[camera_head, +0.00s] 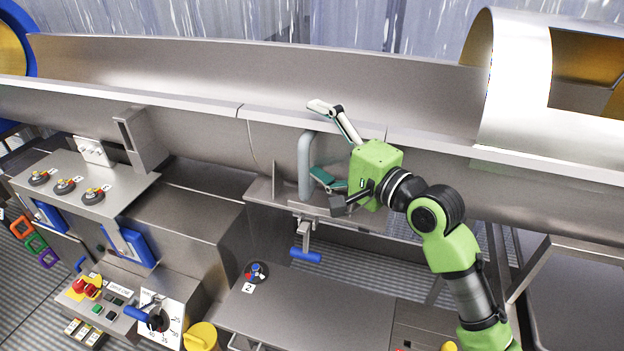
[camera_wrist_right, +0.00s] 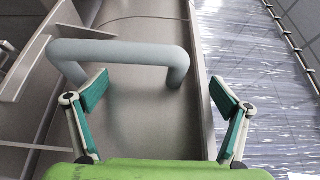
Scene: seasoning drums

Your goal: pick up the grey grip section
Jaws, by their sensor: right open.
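The grey grip section (camera_head: 304,165) is a bent, rounded bar that looks fixed to the front of the metal trough. It also shows in the right wrist view (camera_wrist_right: 120,48), with its long bar crossing ahead of my fingers. My right gripper (camera_head: 322,143) is open, with green pads, to the right of the bar in the head view. In the wrist view my right gripper (camera_wrist_right: 160,82) has one bent end of the bar in line with the gap between its fingers. The other end lies beyond the left finger. I see no clear contact. My left gripper is not in view.
The long metal trough (camera_head: 200,115) runs across behind the grip. A blue-handled lever (camera_head: 305,255) hangs just below it. A panel with knobs (camera_head: 75,185) and a dial (camera_head: 160,318) stand at left. A curved metal cover (camera_head: 515,85) is at right.

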